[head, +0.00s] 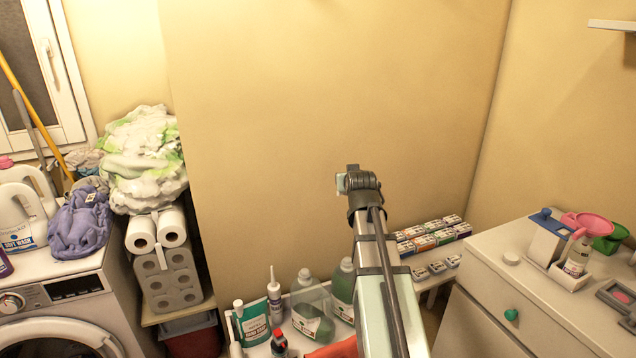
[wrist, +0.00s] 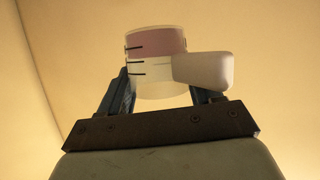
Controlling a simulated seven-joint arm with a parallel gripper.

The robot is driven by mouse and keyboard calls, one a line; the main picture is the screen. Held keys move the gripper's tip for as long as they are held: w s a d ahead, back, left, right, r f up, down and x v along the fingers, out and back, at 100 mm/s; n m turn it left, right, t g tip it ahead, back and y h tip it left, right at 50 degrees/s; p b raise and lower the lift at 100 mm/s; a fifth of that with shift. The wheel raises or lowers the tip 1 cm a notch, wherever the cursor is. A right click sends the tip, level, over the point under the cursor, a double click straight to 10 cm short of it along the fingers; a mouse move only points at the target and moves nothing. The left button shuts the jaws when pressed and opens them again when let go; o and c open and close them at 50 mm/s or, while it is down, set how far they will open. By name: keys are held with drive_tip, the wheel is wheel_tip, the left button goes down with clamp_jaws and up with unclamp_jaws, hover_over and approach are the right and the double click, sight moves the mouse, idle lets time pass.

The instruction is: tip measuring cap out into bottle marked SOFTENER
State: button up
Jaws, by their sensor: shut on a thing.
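The measuring cap (wrist: 155,68) is a clear cup with a pink band in its upper part, dark marks on its side and a pale block-shaped handle (wrist: 203,68). My gripper (wrist: 165,92) is shut on it, one finger on each side. In the head view the cap and fingers cannot be made out clearly; my arm stands in front of the back wall.
Green bottles (head: 312,312) and small boxes (head: 421,241) stand low near my arm. A washing machine (head: 55,300) is at left.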

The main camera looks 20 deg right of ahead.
drive_tip(key=s+d+r+m+g+h, duration=0.1)
drive_tip(key=s+d+m+h, duration=0.1)
drive_tip(key=s+d, duration=0.6)
drive_tip(key=s+d+m+g+h, duration=0.15)
drive_tip(key=s+d, duration=0.35)
drive_tip(key=d, duration=0.7)
drive_tip(key=s+d+r+m+g+h, duration=0.1)
drive_tip(key=s+d+m+h, duration=0.1)
drive_tip(key=s+d, duration=0.6)
drive_tip(key=s+d+m+g+h, duration=0.1)
drive_tip(key=s+d+m+g, duration=0.4)
drive_tip(key=s, duration=0.3)
drive_tip(key=s+d+r+m+g+h, duration=0.1)
drive_tip(key=s+d+m+g+h, duration=0.1)
drive_tip(key=s+d+m+g, duration=0.3)
drive_tip(key=shift+s+d+g, duration=0.85)
drive_tip(key=shift+s+d, duration=0.3)
drive_tip(key=shift+s, duration=1.1)
drive_tip(key=shift+r+m, duration=0.15)
drive_tip(key=shift+m, duration=0.1)
